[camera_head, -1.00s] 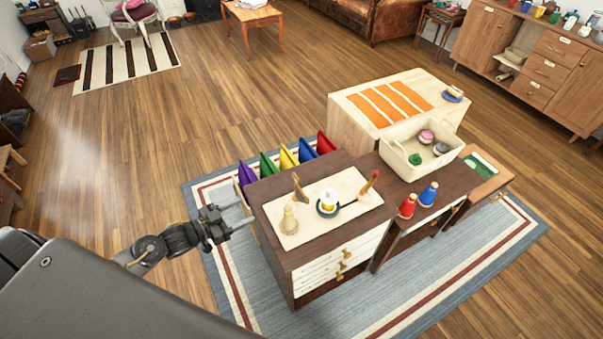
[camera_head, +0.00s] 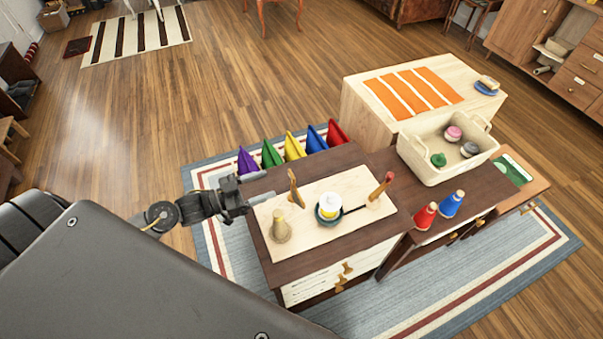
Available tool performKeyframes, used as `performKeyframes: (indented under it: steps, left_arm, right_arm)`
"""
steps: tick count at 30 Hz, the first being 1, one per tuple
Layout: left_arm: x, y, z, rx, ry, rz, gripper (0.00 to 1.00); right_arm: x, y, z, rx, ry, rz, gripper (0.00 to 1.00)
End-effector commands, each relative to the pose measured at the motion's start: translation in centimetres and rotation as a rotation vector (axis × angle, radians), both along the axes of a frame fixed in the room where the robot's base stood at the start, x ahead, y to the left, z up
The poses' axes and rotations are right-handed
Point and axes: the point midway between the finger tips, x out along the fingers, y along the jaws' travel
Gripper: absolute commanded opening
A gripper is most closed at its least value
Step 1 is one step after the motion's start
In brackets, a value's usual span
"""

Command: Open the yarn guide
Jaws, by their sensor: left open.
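A light board (camera_head: 300,245) lies on the dark brown cabinet (camera_head: 365,160). On it stand a thin wooden upright (camera_head: 294,188), a cream cone (camera_head: 280,229), a white and yellow spool in a dark round holder (camera_head: 330,205), and a wooden piece with a red tip (camera_head: 380,187). Which of these is the yarn guide I cannot tell for sure. My left gripper (camera_head: 263,187) is open and empty at the cabinet's left edge, left of the thin upright and apart from it. My right gripper is not in view.
Several coloured flags or pouches (camera_head: 293,147) stand behind the cabinet. A red cone (camera_head: 425,215) and a blue cone (camera_head: 451,204) stand to the right. A cream basket (camera_head: 433,170) holds yarn-like balls. A pale wooden chest (camera_head: 365,115) is behind. Wooden floor is open at the left.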

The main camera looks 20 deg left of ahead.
Motion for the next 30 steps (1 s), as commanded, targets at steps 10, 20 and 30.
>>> performKeyframes:
  steps: [10, 20, 30]
  left_arm:
    - [1.3, -1.1, -0.1, -0.001, -0.001, -0.004, 0.58]
    - [5.7, -5.1, 0.0, -0.003, -0.002, -0.001, 0.58]
    - [8.0, -7.2, -0.2, -0.001, -0.001, -0.001, 0.58]
  right_arm:
    - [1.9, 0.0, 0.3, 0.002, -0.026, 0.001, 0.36]
    - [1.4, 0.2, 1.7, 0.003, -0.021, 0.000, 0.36]
    - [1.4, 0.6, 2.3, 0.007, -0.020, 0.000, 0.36]
